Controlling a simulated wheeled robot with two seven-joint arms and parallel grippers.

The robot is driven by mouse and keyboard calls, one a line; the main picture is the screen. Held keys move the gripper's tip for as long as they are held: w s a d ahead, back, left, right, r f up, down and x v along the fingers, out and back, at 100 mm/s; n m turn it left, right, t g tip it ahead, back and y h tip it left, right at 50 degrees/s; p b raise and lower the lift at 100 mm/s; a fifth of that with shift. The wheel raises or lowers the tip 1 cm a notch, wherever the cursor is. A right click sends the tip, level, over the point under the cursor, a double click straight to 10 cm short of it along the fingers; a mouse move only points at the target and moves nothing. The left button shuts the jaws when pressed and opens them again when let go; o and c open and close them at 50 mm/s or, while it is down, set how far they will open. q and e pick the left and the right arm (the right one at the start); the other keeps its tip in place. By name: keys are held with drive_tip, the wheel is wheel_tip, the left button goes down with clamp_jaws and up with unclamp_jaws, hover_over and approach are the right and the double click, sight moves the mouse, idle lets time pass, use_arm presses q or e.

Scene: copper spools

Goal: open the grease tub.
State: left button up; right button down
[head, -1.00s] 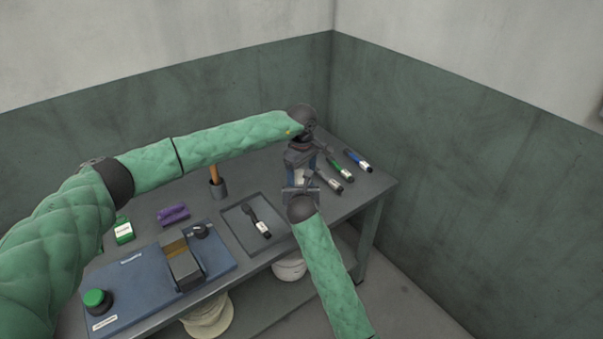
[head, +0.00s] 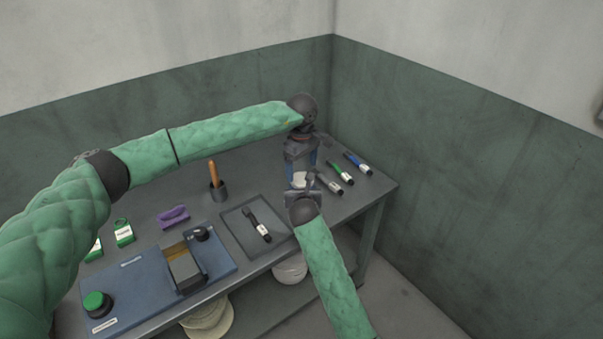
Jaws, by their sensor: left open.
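A small whitish thing (head: 299,179), which may be the grease tub, shows on the far right part of the bench between my two grippers. It is largely hidden, and I cannot tell whether its lid is on. My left gripper (head: 300,168) points down over it from above and is open. My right gripper (head: 307,182) comes in from the front, close beside the whitish thing. Its fingers are small and overlap other things, so I cannot tell whether it touches the thing or is open.
Three marker-like tools (head: 341,173) lie right of the grippers. A dark tray (head: 234,227) holds a black tool. A wooden handle stands in a dark cup (head: 218,192). A purple item (head: 173,217), green boxes (head: 123,232) and a blue fixture (head: 140,285) are leftward.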

sight(302, 179)
use_arm(q)
drive_tip(key=shift+w+r, duration=0.1)
drive_tip(key=shift+r, duration=0.5)
drive_tip(key=shift+c, duration=0.5)
wheel_tip(302, 179, up, 2)
drive_tip(key=shift+r+m, duration=0.2)
drive_tip(key=shift+m, duration=0.9)
use_arm(e)
drive_tip(key=shift+a, duration=0.1)
use_arm(q)
drive_tip(key=shift+f, duration=3.9)
drive_tip(key=shift+c, duration=0.2)
drive_tip(key=c, duration=0.9)
drive_tip(key=o, duration=1)
drive_tip(key=shift+o, duration=0.2)
